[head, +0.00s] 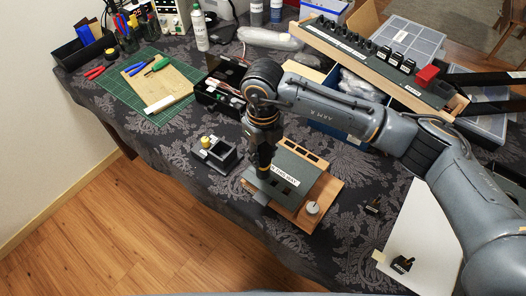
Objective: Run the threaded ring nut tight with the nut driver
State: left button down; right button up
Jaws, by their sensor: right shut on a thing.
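My right gripper (263,163) points down over the dark grey panel (296,168), which is set on a wooden base (325,194). It is shut on a slim dark upright tool, which looks like the nut driver; the gripper and arm hide most of it. The tool's lower end is at the panel's left part, beside a white label. I cannot make out the threaded ring nut there, nor whether the tool touches it. Two small black switch-like parts lie to the right, one on the cloth (374,206) and one on a white sheet (403,263). My left gripper is out of view.
A round silver knob (312,207) stands on the wooden base. A green mat (147,92) with tools is at the back left. A long switch panel (380,60) lies at the back right. Cloth in front is clear.

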jog(key=shift+f+b, duration=0.25)
jog(key=shift+b, duration=0.05)
dwell(0.5)
jog(key=shift+s+f, duration=0.1)
dwell(1.2)
jog(key=shift+r+p, duration=1.95)
jog(key=shift+r, duration=2.2)
